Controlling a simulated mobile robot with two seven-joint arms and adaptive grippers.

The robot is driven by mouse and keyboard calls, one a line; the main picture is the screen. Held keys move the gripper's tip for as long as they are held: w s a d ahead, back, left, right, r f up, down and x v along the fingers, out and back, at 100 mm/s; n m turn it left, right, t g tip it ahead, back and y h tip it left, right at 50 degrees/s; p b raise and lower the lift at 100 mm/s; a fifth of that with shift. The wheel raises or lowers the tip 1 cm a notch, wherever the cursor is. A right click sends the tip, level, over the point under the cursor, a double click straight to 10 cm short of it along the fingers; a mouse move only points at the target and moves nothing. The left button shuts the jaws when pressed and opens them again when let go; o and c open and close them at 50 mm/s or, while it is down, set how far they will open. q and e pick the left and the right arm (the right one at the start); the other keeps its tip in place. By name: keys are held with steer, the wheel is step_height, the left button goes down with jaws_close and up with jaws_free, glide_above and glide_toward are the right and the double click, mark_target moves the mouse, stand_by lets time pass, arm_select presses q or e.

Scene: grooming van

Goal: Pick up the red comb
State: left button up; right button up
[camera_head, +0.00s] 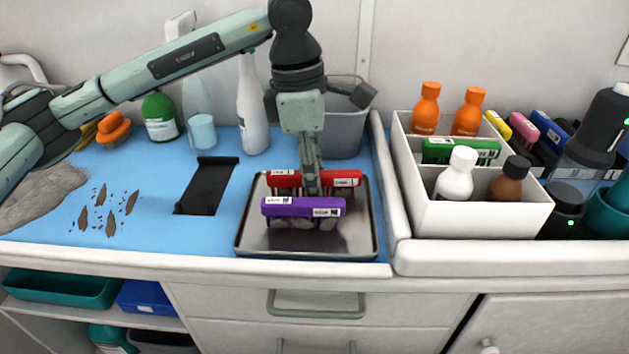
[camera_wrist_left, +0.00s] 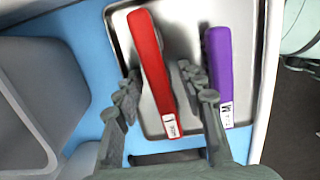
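The red comb (camera_head: 345,181) lies toward the back of a metal tray (camera_head: 362,235), with the purple comb (camera_head: 275,207) in front of it. My left gripper (camera_head: 313,186) points down over the red comb and hides its middle. In the left wrist view the red comb (camera_wrist_left: 152,62) lies between the fingers of my left gripper (camera_wrist_left: 157,78), which are open with a gap on each side. The purple comb (camera_wrist_left: 219,72) lies to the right of the right finger there. My right gripper is in neither view.
A black strip-like item (camera_head: 208,185) lies left of the tray. A grey bin (camera_head: 345,130) and a white spray bottle (camera_head: 251,110) stand behind it. A white box (camera_head: 470,220) of bottles stands to the right.

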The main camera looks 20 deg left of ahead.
arm_select(q)
jaws_close()
steer(key=shift+r, duration=0.1)
steer(key=shift+r, duration=0.25)
step_height(320, 180, up, 4)
steer(key=shift+f, duration=0.1)
steer(key=s+a+r+b, duration=0.1)
steer(key=s+a+r, duration=0.5)
steer(key=a, duration=0.3)
steer(key=shift+s+r, duration=0.3)
steer(key=shift+s, duration=0.5)
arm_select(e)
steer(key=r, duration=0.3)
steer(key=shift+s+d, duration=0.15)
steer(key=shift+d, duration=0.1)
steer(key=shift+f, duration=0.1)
